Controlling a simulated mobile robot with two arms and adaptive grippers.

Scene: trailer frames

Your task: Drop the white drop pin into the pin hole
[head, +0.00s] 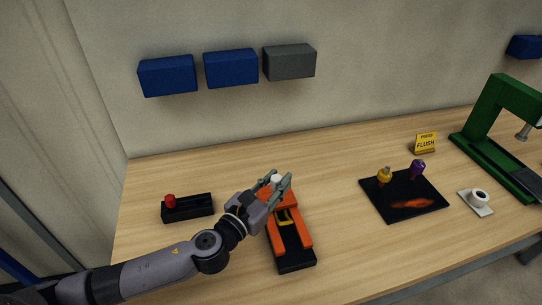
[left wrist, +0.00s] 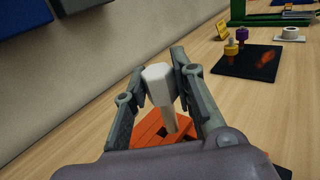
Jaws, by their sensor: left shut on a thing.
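The white drop pin (left wrist: 160,88) is held between the fingers of my left gripper (head: 276,184), with its narrower shank pointing down. The gripper also shows in the left wrist view (left wrist: 160,92), shut on the pin's wide head. Below it is the orange frame (head: 303,232) on a black base (head: 294,258), with a yellow part between its orange rails. In the left wrist view a dark opening shows in the orange top (left wrist: 146,132) near the pin's lower end. I cannot tell whether the tip is in the hole or above it. My right gripper is not in view.
A black block (head: 190,210) with a red peg stands to the left. A black mat (head: 415,205) with yellow and purple knobs, a white cup (head: 480,197) and a green press (head: 480,140) stand to the right. Bare wood lies between.

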